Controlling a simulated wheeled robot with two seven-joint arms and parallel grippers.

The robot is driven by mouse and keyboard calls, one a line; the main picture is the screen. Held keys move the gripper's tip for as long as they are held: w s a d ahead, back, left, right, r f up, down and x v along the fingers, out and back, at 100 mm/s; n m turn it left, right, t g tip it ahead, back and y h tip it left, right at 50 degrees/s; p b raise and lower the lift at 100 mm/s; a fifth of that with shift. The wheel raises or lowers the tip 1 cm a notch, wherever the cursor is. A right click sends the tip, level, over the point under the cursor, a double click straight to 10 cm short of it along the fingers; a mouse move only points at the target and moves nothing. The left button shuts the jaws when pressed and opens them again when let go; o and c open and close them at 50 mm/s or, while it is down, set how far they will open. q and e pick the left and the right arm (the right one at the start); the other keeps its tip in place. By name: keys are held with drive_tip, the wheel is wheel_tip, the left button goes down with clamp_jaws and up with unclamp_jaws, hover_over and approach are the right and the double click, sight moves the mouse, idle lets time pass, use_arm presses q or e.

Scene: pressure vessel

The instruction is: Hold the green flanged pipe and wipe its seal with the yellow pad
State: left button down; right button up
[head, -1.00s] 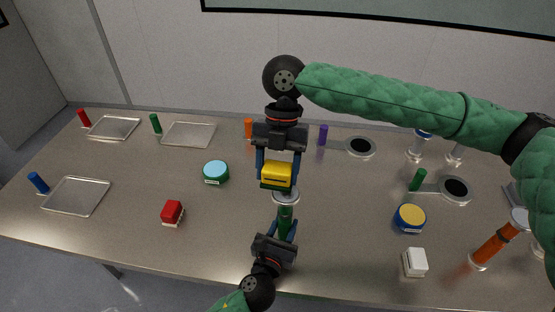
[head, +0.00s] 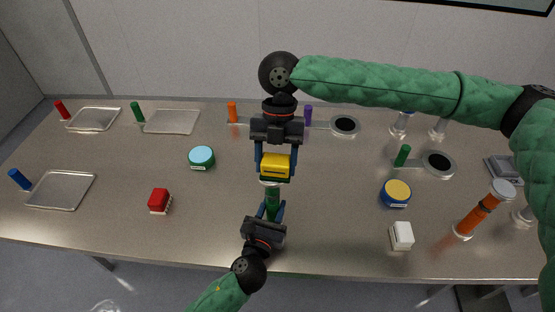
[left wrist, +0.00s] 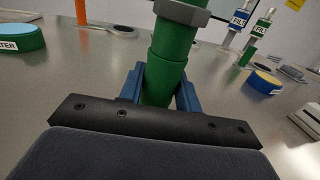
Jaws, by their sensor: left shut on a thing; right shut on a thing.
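The green flanged pipe (head: 272,198) stands upright above the front middle of the table. My left gripper (head: 269,213) is shut on its lower part. In the left wrist view the green pipe (left wrist: 165,65) rises between the blue fingers (left wrist: 160,88), with a grey flange at the top of the picture. My right gripper (head: 273,163) is shut on the yellow pad (head: 275,166), which has a dark green lower part. The pad is directly over the pipe's top flange. The seal is hidden under the pad, and I cannot tell whether they touch.
A teal-topped round tin (head: 201,158) and a red block (head: 160,201) lie to the left. A blue and yellow tin (head: 395,193), a white block (head: 401,236) and an orange flanged pipe (head: 484,209) are to the right. Metal trays (head: 62,190) lie further left.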

drive_tip(key=shift+a, duration=1.45)
drive_tip(key=shift+r, duration=4.1)
use_arm(q)
drive_tip(key=c, duration=0.9)
unclamp_jaws()
drive_tip(key=shift+s, duration=0.1)
drive_tip(key=shift+v, duration=5.9)
